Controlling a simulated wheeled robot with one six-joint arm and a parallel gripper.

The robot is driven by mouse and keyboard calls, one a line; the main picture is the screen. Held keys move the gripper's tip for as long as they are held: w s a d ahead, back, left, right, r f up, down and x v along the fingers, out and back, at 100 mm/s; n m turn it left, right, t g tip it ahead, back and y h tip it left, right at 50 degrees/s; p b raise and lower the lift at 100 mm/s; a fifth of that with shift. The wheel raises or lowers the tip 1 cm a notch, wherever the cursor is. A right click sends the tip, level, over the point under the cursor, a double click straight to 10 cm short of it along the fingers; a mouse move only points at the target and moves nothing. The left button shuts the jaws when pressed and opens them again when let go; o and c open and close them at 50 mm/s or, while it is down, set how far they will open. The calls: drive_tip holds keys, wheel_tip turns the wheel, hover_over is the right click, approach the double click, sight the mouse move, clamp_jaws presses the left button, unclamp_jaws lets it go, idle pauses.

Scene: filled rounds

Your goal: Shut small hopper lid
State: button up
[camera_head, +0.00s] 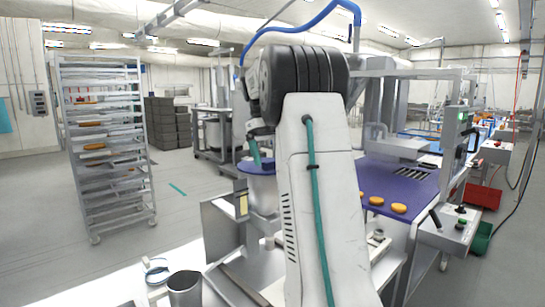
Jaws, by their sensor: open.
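My arm rises through the middle of the view, and its white link and black joint cover much of the scene behind. My gripper's fingers do not show; they seem hidden behind my arm. A light cylindrical vessel (263,192) with a blue-purple rim or cover stands just left of my arm, partly hidden by it. A grey metal panel (220,232) stands upright below and left of the vessel, beside an open metal frame. I cannot tell for certain which of these parts is the small hopper lid, or how far it is open.
A purple work surface (405,180) right of my arm carries several orange rounds (398,208). A control box (452,228) stands at its right end. A metal cup (185,289) sits on the white surface at front left. A tray rack (105,150) stands left. The floor between is clear.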

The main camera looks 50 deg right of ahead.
drive_tip(key=v, duration=0.6)
drive_tip(key=shift+w+r, duration=0.2)
drive_tip(key=shift+r, duration=0.2)
